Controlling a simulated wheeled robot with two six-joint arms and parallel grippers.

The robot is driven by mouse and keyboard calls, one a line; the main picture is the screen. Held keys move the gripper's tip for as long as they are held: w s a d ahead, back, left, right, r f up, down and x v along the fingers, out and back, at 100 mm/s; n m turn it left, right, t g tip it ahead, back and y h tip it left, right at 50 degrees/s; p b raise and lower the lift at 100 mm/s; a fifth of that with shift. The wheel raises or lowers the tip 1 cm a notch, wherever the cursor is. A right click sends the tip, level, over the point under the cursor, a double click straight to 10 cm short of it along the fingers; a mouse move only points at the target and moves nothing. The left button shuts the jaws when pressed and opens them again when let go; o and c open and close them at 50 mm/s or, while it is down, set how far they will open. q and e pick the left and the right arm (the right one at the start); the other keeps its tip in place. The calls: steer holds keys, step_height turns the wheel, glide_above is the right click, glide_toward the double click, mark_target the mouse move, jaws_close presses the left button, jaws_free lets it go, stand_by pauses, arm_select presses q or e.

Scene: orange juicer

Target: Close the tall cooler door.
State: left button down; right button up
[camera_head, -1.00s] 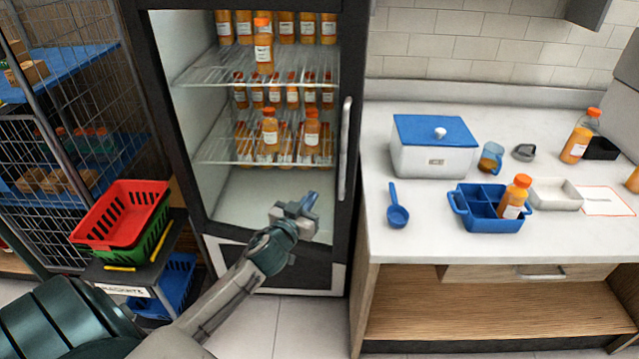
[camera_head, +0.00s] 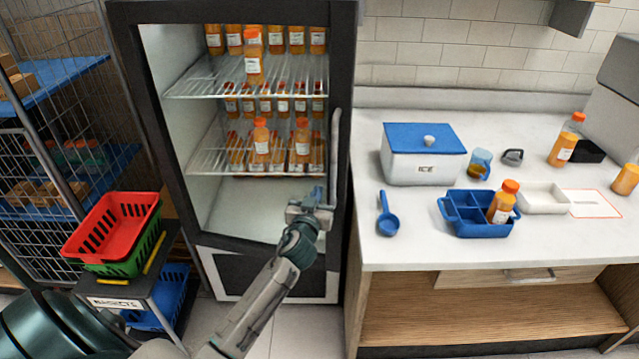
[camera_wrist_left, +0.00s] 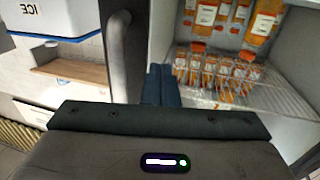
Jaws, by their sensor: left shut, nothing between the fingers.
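The tall cooler (camera_head: 345,60) has a dark frame, and bottles show on its shelves. Its door is at the front, with a long grey vertical handle (camera_head: 335,155) on the right side. I cannot tell how wide any gap at the door's edge is. My left gripper (camera_head: 318,194) is shut and empty, in front of the door just left of the handle's lower end. In the left wrist view the blue fingers (camera_wrist_left: 161,86) are together beside the handle (camera_wrist_left: 124,55), with shelf bottles beyond. Whether they touch the door is unclear. My right gripper is not in view.
A white counter (camera_head: 400,255) stands close to the cooler's right side, with an ice box (camera_head: 425,165), a blue scoop (camera_head: 387,215) and a blue caddy (camera_head: 480,222). Stacked baskets (camera_head: 115,230) on a small stand are at the left. The floor before the cooler is clear.

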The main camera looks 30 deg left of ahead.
mark_target(322, 180)
arm_select(q)
steer(key=x, duration=0.3)
steer(key=shift+w+p, duration=0.15)
steer(key=shift+p, duration=0.2)
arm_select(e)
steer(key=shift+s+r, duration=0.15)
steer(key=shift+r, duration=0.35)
